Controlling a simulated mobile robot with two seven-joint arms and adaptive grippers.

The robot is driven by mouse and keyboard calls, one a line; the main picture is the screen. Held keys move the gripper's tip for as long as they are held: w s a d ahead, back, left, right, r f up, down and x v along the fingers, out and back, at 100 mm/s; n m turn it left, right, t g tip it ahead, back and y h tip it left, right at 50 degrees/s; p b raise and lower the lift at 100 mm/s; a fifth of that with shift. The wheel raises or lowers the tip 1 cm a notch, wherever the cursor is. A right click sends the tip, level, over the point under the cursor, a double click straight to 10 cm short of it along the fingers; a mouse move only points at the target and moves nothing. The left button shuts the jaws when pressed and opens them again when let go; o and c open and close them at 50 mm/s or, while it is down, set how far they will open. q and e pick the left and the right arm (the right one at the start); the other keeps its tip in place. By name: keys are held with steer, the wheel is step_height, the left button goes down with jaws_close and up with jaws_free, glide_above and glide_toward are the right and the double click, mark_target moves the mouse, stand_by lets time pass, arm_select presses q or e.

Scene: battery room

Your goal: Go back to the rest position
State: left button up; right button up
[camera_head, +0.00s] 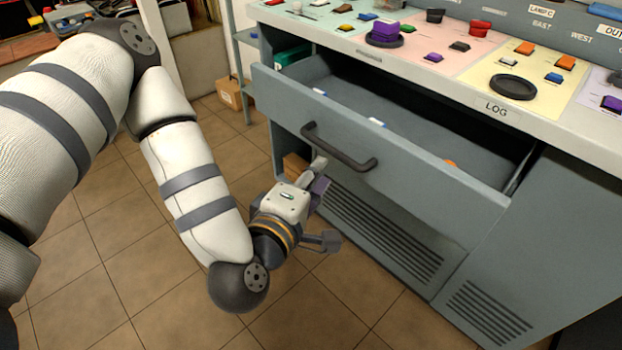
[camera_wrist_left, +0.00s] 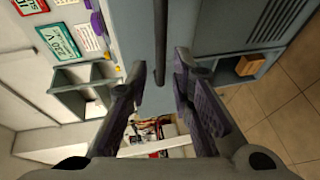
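My left gripper (camera_head: 325,205) is in front of the grey cabinet, just below and left of the dark drawer handle (camera_head: 338,150). In the left wrist view the two fingers of this gripper (camera_wrist_left: 160,70) stand apart with nothing held. The handle (camera_wrist_left: 160,40) lines up with the gap between them there, and I see no finger closed on it. The drawer (camera_head: 400,165) is pulled out, with a few small items inside, partly hidden by its front. My right gripper does not show in either view.
The cabinet top (camera_head: 455,85) carries coloured zones with many small blocks and a black ring (camera_head: 513,86). A cardboard box (camera_head: 232,92) stands on the floor at the back. The tiled floor (camera_head: 120,240) around my left arm is mostly clear.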

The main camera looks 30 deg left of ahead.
arm_select(q)
steer(key=s, duration=0.2)
steer(key=shift+s+d+r, duration=0.1)
steer(key=shift+s+r, duration=0.15)
steer(key=shift+s, duration=0.1)
steer(key=s+d+f+m+g+h+p, duration=0.25)
steer(key=s+f+m+g, duration=0.9)
steer(key=s+f, duration=0.7)
steer(key=s+a+m+g+y, duration=0.1)
steer(key=s+a+m+g, duration=0.2)
steer(key=s, duration=0.4)
steer(key=s+a+f+m+g, duration=0.1)
steer(key=s+a+m+g, duration=0.2)
steer(key=s, duration=0.5)
steer(key=shift+s+a+f+g+y, duration=0.25)
steer(key=shift+a+g+y, duration=0.1)
steer(key=shift+a, duration=0.15)
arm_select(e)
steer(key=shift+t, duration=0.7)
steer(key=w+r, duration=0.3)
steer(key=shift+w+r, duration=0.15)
arm_select(q)
steer(key=shift+w, duration=0.15)
